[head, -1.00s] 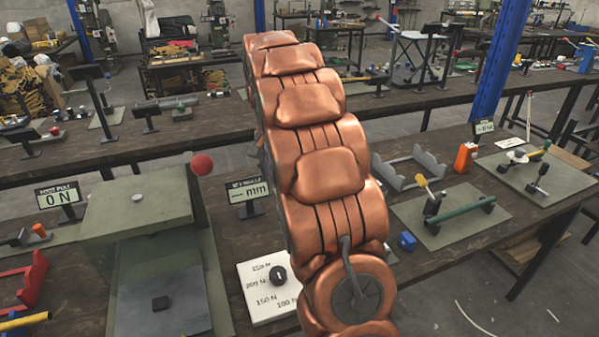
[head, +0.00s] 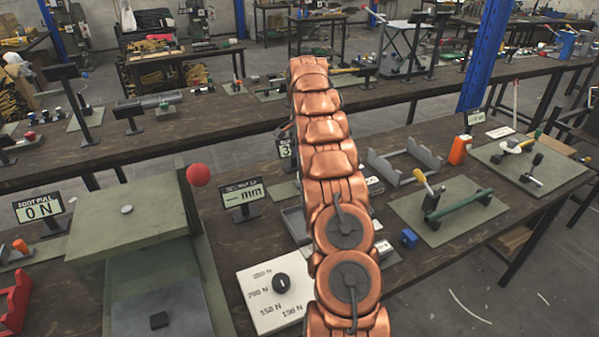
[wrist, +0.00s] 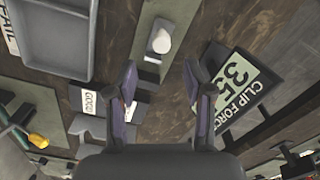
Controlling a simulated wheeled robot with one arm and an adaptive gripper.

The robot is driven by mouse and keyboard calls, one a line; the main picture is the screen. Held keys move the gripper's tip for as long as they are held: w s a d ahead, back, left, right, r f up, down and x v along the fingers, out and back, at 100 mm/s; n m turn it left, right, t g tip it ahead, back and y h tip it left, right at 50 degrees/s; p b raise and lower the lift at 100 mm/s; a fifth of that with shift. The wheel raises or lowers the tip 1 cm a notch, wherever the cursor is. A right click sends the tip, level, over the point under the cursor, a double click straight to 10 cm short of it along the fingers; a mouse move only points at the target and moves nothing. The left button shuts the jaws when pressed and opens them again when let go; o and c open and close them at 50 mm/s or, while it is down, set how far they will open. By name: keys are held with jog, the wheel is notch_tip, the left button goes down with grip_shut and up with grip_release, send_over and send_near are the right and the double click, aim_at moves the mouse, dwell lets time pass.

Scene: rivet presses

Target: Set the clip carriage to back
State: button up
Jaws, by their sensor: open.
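In the wrist view, a small grey block with a pale rounded knob (wrist: 161,41) stands on a green-grey strip (wrist: 150,72). It looks like the clip carriage, but I cannot be sure. A "CLIP FORCE" display reading 35 (wrist: 238,87) stands to its right. My gripper (wrist: 160,82) is open and empty, its two dark fingers apart, with the knob beyond the gap between the tips and apart from them. In the head view my copper arm hides the gripper and most of this station; part of a display (head: 285,147) shows beside the arm.
A grey tray (wrist: 53,74) and a "GOOD" label (wrist: 90,103) lie left in the wrist view. In the head view, a red-ball lever (head: 198,175), a "mm" display (head: 242,194) and a white dial plate (head: 263,316) stand left of my arm. A grey cradle (head: 402,168) stands right.

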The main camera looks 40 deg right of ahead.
jog(key=shift+w+f+p, duration=0.1)
jog(key=shift+f+p, duration=1)
jog(key=shift+f, duration=2.75)
jog(key=shift+c, duration=0.2)
jog(key=shift+a, duration=0.1)
grip_shut()
